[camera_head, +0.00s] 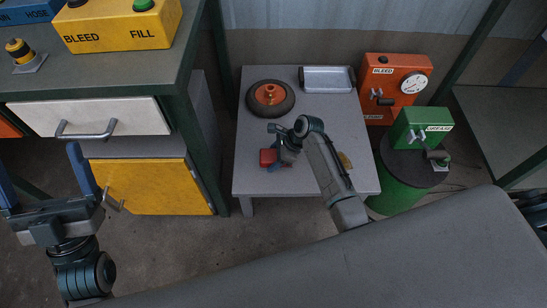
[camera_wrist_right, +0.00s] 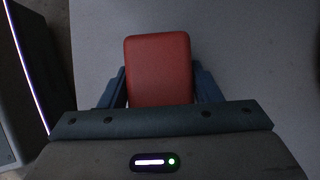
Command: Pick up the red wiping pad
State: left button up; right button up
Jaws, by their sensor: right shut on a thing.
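The red wiping pad (camera_head: 268,157) is at the left part of the low grey table (camera_head: 340,115) in the head view, partly hidden by my right gripper (camera_head: 278,158). In the right wrist view the red pad (camera_wrist_right: 160,68) is a rounded block between the two blue fingers of my right gripper (camera_wrist_right: 160,88), which is shut on it. Whether the pad touches the tabletop is hard to tell. My left gripper (camera_head: 42,180) is open and empty at the left, in front of the workbench.
A wheel with an orange hub (camera_head: 270,98) and a metal tray (camera_head: 327,70) sit at the table's back. An orange box (camera_head: 397,75) and a green drum (camera_head: 400,185) stand right. The workbench (camera_head: 110,75) stands left.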

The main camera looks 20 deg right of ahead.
aim_at(270, 155)
notch_tip(270, 155, up, 4)
jog(key=shift+f+p, duration=0.25)
jog(key=shift+p, duration=0.55)
pick_arm(q)
jog(key=w+f+n+g+y+p, duration=0.1)
jog(key=w+f+n+g+y, duration=0.2)
jog(key=f+g, duration=0.7)
pick_arm(e)
jog(key=s, duration=0.3)
jog(key=shift+s, duration=0.25)
jog(key=s, duration=0.1)
jog(key=s+p, duration=0.1)
jog(key=s, duration=0.3)
jog(key=shift+s+r, duration=0.1)
jog(key=shift+r, duration=0.2)
pick_arm(q)
jog(key=s+f+g+p, duration=0.1)
jog(key=s+f+g, duration=0.3)
jog(key=f, duration=0.4)
jog(key=s+d+f+g+p, duration=0.1)
jog(key=s+f+g, duration=0.3)
jog(key=f, duration=0.4)
jog(key=shift+d+f+g+h, duration=0.3)
jog(key=shift+f+g+h, duration=0.1)
pick_arm(e)
jog(key=s, duration=0.7)
jog(key=shift+s+r, duration=0.15)
jog(key=shift+r, duration=0.1)
jog(key=shift+a, duration=0.1)
